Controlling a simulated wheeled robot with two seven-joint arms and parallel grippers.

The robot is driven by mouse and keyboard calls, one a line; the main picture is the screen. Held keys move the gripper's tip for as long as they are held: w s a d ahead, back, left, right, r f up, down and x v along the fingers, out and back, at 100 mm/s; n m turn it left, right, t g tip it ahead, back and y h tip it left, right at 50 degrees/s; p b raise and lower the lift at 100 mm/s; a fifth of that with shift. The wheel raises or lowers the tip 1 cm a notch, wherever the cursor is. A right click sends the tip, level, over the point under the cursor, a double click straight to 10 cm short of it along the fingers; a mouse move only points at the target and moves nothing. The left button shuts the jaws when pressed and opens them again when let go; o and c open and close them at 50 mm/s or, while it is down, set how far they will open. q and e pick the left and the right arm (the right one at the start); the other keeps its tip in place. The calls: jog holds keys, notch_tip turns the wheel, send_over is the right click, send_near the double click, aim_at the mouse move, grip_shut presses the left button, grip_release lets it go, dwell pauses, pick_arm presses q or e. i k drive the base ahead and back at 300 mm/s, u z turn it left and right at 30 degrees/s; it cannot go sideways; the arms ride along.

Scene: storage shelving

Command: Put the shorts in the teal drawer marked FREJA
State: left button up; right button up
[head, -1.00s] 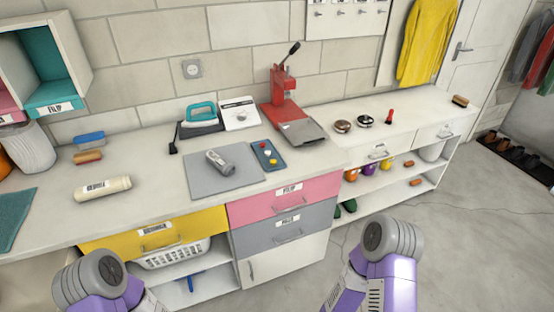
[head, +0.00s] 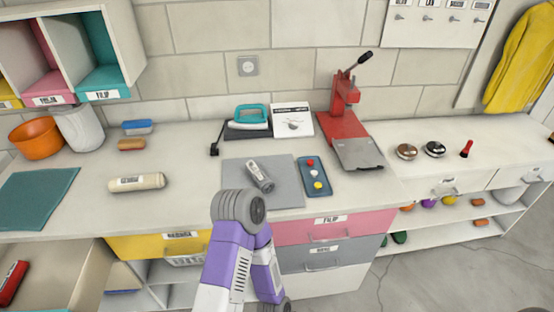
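No shorts can be made out in the head view. No teal drawer marked FREJA shows either. A teal compartment (head: 104,84) at the upper left has a label that seems to read FILIP.
The long counter (head: 200,190) holds an iron (head: 248,122), a red press (head: 345,125), a grey mat (head: 285,190), an orange pot (head: 36,138) and a teal mat (head: 35,195). A low open shelf unit (head: 480,232) stands at the right, with clear floor (head: 450,280) before it.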

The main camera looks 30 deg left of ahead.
aim_at(68, 283)
jog(key=i, duration=0.35)
jog(key=u, duration=1)
